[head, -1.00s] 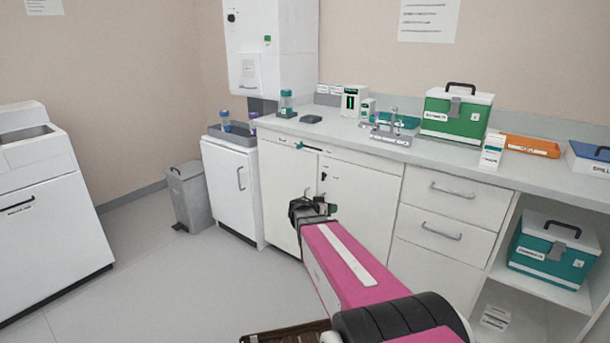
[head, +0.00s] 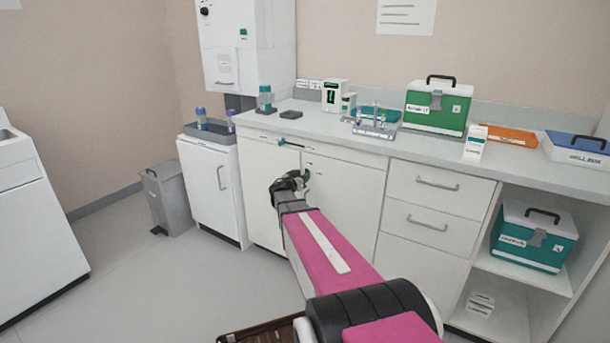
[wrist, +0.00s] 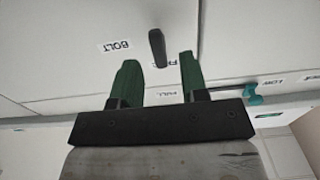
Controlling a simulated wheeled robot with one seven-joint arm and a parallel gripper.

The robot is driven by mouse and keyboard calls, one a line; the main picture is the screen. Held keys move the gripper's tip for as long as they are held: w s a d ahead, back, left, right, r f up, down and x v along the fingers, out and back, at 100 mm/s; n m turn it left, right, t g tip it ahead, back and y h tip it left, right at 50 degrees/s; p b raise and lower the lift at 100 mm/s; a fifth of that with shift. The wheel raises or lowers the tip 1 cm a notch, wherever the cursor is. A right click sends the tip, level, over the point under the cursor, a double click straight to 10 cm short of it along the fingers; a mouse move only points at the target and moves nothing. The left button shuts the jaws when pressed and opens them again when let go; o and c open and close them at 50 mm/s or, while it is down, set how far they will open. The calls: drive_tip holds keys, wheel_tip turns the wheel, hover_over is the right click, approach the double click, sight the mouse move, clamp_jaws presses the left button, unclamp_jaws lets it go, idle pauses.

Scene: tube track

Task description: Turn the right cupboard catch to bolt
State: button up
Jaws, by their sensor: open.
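The right cupboard catch is a dark upright lever (wrist: 157,48) on the white door in the wrist view. A BOLT label (wrist: 115,47) is to its left there, and a partly covered label lies beside its lower end. My gripper (wrist: 158,61) is open, with its two green fingers either side of the catch's near end; I cannot tell whether they touch it. In the head view my gripper (head: 303,178) is in front of the cupboard door (head: 345,190) and hides the catch.
The counter (head: 335,133) above holds a green case (head: 437,108) and other items. A grey bin (head: 166,197) stands left. Floor before the cupboard is open.

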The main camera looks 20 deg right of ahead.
drive_tip(key=shift+x, duration=1.45)
clamp_jaws()
